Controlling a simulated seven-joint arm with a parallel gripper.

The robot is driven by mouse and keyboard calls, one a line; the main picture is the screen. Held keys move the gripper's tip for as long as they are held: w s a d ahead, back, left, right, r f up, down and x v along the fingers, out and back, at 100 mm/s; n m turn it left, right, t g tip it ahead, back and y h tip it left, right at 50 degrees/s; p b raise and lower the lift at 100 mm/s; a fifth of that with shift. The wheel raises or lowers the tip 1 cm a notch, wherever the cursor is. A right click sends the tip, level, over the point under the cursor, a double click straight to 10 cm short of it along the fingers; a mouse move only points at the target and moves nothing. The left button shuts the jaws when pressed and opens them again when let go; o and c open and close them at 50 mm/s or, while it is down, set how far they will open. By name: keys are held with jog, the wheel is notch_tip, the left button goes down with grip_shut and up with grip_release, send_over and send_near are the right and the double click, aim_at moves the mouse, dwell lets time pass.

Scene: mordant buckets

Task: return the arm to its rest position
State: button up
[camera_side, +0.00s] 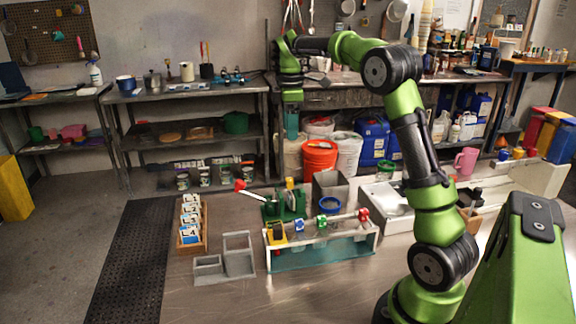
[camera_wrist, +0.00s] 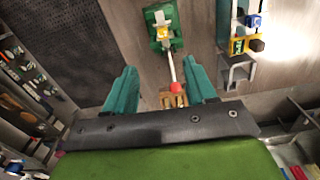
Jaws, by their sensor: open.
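My arm is raised, and my gripper (camera_side: 291,124) hangs pointing down above and behind the work table, in front of the back shelves. In the wrist view its two teal fingers stand wide apart, and the space between the fingertips of my gripper (camera_wrist: 160,82) holds nothing. A green lever device (camera_side: 285,206) with a red-knobbed handle stands on the table below. It also shows in the wrist view (camera_wrist: 157,42), its white rod and red ball reaching between the fingers. The gripper is clear of it in the side view.
A white-framed rack (camera_side: 325,253) with coloured valves stands right of a grey divided tray (camera_side: 238,262). A wooden holder (camera_side: 204,245) has numbered cards. A grey box (camera_side: 329,188) and a blue ring (camera_side: 330,205) stand behind the rack. An orange bucket (camera_side: 319,160) stands by the back shelf.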

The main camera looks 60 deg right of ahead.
jog(key=s+a+m+t+y, duration=0.1)
jog(key=s+a+m+t, duration=0.2)
jog(key=s+a+m, duration=0.3)
jog(key=s+a+m+t+y, duration=0.1)
jog(key=s+a+m+t, duration=0.3)
jog(key=s+a, duration=0.9)
jog(key=a+m, duration=0.2)
jog(key=a, duration=0.3)
jog(key=shift+a+f, duration=0.3)
jog(key=shift+a, duration=0.1)
